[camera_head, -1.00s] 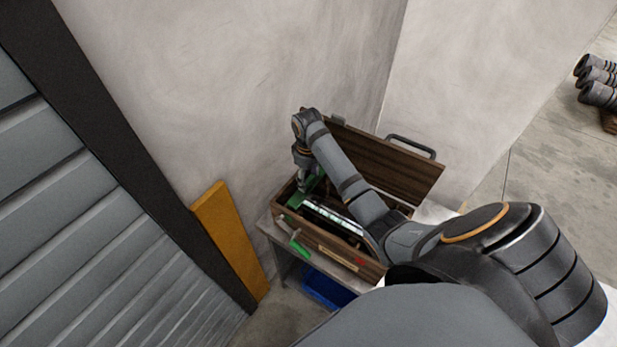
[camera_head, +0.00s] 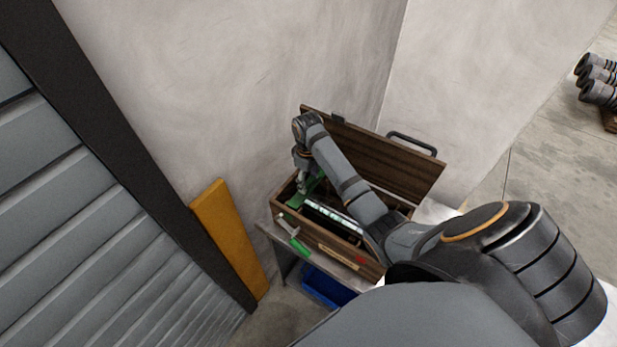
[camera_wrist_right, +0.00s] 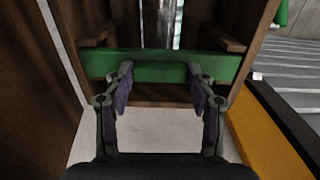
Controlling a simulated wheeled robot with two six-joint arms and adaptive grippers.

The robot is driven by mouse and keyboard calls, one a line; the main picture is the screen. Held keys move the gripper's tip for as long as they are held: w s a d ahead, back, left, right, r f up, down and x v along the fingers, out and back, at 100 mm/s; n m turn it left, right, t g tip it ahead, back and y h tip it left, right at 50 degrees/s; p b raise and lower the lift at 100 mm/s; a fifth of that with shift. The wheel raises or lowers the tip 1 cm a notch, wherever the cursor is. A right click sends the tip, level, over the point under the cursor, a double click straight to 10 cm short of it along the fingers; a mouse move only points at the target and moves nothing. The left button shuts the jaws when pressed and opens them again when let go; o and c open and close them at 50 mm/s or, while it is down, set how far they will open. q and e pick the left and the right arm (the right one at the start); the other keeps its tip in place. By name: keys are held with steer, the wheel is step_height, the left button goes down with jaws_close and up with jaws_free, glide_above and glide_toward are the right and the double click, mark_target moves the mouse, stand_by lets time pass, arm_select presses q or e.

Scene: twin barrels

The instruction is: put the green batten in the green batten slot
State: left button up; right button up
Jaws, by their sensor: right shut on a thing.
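The green batten (camera_wrist_right: 160,66) lies crosswise at one end of the open wooden toolbox in the right wrist view, spanning most of its width. It also shows as a green strip in the head view (camera_head: 293,201). My right gripper (camera_wrist_right: 161,82) is shut on the batten, with its two fingers set well apart along the batten's middle. In the head view my right gripper (camera_head: 303,185) is low over the left end of the toolbox (camera_head: 325,239). I cannot make out the green batten slot for certain. My left gripper is not in view.
The toolbox stands on a small table (camera_head: 265,224), its lid (camera_head: 385,163) open at the back. A green-handled tool (camera_head: 300,247) lies in front of it. A blue bin (camera_head: 328,288) is below. A yellow board (camera_head: 228,238) leans at the left; walls are close behind.

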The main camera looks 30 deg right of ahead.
mark_target(308, 182)
steer(key=shift+f+b, duration=0.5)
steer(key=shift+f, duration=1)
steer(key=o, duration=1.2)
steer(key=shift+o, duration=0.2)
steer(key=shift+r, duration=0.25)
step_height(308, 182, up, 7)
steer(key=shift+a+r, duration=0.1)
